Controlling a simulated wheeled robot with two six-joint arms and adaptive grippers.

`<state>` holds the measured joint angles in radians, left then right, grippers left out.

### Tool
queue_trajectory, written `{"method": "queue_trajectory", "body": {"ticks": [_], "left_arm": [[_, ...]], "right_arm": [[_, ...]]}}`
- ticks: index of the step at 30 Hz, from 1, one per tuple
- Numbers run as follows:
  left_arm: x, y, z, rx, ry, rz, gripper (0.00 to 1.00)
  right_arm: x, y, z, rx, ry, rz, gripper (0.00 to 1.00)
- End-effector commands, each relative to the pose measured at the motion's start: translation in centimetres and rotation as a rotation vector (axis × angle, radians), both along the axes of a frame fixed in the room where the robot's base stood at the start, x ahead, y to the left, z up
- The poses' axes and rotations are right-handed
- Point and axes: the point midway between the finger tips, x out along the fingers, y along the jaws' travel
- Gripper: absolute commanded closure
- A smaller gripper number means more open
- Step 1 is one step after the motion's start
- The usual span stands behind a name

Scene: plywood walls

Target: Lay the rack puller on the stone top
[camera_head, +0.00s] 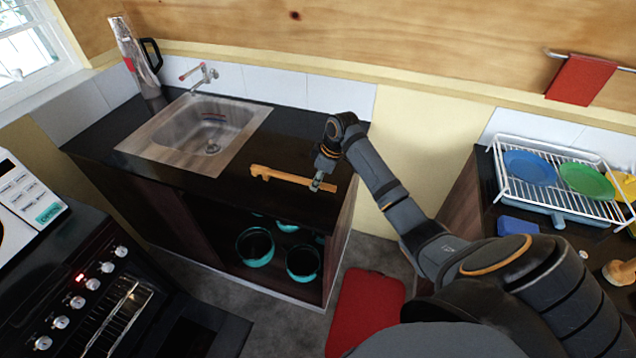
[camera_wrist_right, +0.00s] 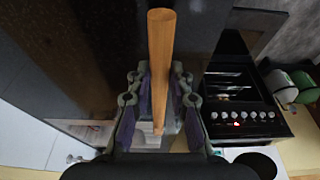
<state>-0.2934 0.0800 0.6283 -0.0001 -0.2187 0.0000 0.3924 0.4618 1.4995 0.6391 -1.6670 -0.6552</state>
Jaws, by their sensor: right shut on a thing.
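The rack puller (camera_head: 280,176) is a flat wooden stick with a notched end, which points left in the head view. My right gripper (camera_head: 317,184) is shut on its right-hand end. In the right wrist view the puller (camera_wrist_right: 161,55) runs between the two fingers of the gripper (camera_wrist_right: 160,95). The puller appears over the dark stone top (camera_head: 285,130), near its front edge and right of the sink. I cannot tell whether it touches the top. My left gripper is out of view.
A steel sink (camera_head: 180,145) with a tap (camera_head: 200,78) and a tall flask (camera_head: 135,55) occupy the left of the stone top. Teal pots (camera_head: 254,247) stand below it. An oven (camera_head: 95,290) is at lower left. A dish rack (camera_head: 510,175) with plates stands right.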

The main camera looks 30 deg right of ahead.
Motion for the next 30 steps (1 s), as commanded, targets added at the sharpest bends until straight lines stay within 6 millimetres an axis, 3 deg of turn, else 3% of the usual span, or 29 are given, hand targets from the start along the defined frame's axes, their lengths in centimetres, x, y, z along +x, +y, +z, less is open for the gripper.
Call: {"method": "queue_trajectory", "body": {"ticks": [3, 10, 13, 17, 27, 28, 30], "left_arm": [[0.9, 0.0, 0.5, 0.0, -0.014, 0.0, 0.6], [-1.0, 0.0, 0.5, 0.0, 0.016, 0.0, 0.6], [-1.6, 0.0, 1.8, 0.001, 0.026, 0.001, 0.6], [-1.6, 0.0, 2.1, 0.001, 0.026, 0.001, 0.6], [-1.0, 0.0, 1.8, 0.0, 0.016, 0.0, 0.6], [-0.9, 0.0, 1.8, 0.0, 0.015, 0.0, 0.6], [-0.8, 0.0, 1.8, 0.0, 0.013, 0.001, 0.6]], "right_arm": [[0.8, -0.7, -1.2, 0.001, -0.001, -0.001, 1.0], [1.2, -1.3, -2.2, 0.001, 0.001, -0.001, 1.0], [1.1, -1.2, -3.6, 0.002, 0.005, -0.001, 1.0], [1.1, -1.2, -5.0, 0.0, 0.001, 0.0, 1.0], [1.1, -1.2, -5.6, -0.001, 0.001, 0.001, 1.0], [1.2, -1.2, -5.5, -0.002, 0.0, 0.001, 0.76], [1.1, -1.2, -5.5, -0.002, 0.0, 0.001, 0.67]]}}
